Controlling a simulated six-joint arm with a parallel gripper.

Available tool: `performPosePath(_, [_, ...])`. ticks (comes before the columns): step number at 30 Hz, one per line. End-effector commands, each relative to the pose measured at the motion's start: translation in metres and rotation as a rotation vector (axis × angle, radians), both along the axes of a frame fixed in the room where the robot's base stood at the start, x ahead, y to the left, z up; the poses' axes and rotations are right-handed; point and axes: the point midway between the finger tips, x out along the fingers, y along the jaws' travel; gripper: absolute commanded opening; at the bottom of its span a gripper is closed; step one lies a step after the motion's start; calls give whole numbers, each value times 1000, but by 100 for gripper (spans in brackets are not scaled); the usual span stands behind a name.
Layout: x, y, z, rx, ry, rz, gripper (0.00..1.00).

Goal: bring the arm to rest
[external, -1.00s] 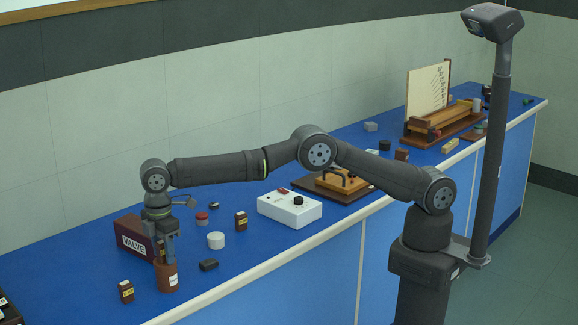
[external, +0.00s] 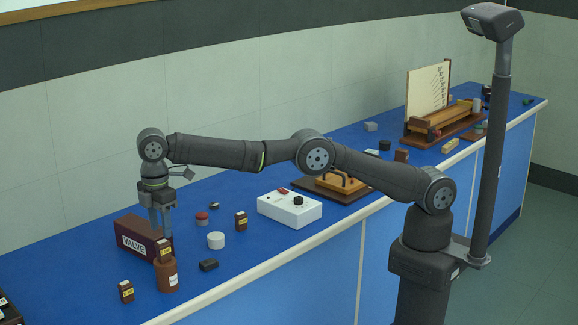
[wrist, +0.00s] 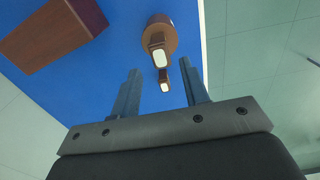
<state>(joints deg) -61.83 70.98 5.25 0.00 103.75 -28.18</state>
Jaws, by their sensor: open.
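My gripper (external: 161,232) is open and empty, its fingers pointing down over the left end of the blue bench. In the wrist view its two fingers (wrist: 161,75) stand apart with nothing held between them. Just below the fingertips, a small brown box with a yellow label (external: 165,249) sits on or in the top of a brown cylinder (external: 167,277). In the wrist view the small box (wrist: 157,44) overlaps the cylinder (wrist: 159,23). Whether a finger touches the box cannot be told.
A dark red VALVE box (external: 135,236) stands close left of the fingers. Another labelled small box (external: 126,292), a white cylinder (external: 216,240), a black block (external: 208,265) and a white control box (external: 290,208) are nearby.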

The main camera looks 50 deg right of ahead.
Motion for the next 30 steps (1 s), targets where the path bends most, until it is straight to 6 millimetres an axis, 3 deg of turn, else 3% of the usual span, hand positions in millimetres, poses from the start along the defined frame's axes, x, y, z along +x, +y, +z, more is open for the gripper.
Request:
performPosePath(14, [0,0,-12,-2,1,0,41])
performPosePath(20, [0,-1,-39,-3,2,0,41])
performPosePath(26, [0,-1,-80,-3,2,0,41])
performPosePath(30, [0,1,-51,4,-2,0,41])
